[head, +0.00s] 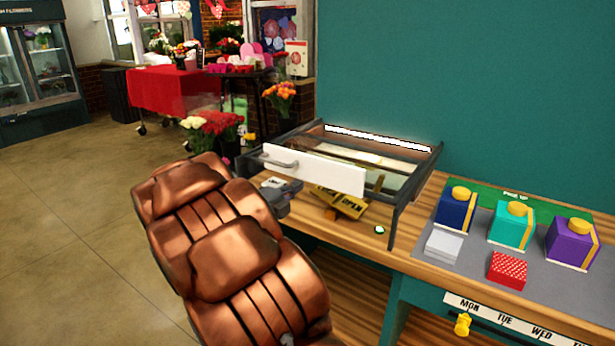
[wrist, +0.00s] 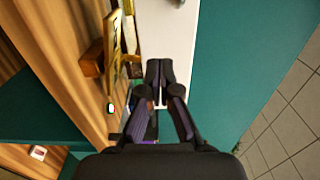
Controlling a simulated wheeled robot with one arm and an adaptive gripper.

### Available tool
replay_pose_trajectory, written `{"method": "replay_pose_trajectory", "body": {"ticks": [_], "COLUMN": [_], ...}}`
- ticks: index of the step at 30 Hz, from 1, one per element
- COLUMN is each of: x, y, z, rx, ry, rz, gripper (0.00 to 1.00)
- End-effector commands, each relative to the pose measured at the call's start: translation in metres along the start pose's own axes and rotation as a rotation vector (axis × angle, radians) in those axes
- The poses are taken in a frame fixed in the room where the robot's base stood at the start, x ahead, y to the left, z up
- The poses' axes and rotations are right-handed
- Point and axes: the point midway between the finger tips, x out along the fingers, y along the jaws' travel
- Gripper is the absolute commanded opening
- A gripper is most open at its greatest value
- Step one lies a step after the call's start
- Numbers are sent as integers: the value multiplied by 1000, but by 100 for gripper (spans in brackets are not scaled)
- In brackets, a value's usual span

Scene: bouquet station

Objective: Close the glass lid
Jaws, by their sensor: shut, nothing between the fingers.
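A dark-framed case (head: 300,137) with a glass top (head: 372,160) stands on the wooden counter against the teal wall. A white front panel (head: 330,177) with a grey bar handle (head: 280,162) is on its near side. I cannot tell the glass lid's exact angle. My gripper (wrist: 160,70) is shut and empty, its fingertips over or close to the white panel (wrist: 165,30) in the wrist view; contact cannot be told. In the head view my copper arm covers the near left, and its dark end sits just below the panel's left part.
Gift boxes (head: 512,224) stand on a grey mat at the right. Flower buckets (head: 215,135) are on the floor behind. The floor at left is clear.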

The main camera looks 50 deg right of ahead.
Motion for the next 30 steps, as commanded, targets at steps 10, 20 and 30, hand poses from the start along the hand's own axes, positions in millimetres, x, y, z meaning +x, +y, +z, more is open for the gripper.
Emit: {"method": "replay_pose_trajectory", "body": {"ticks": [10,20,30], "x": [39,59,61], "y": [-1,0,1], "z": [-1,0,0], "rx": [-4,-2,-2], "ry": [3,0,-1], "rz": [-1,0,1], "gripper": [0,0,0]}}
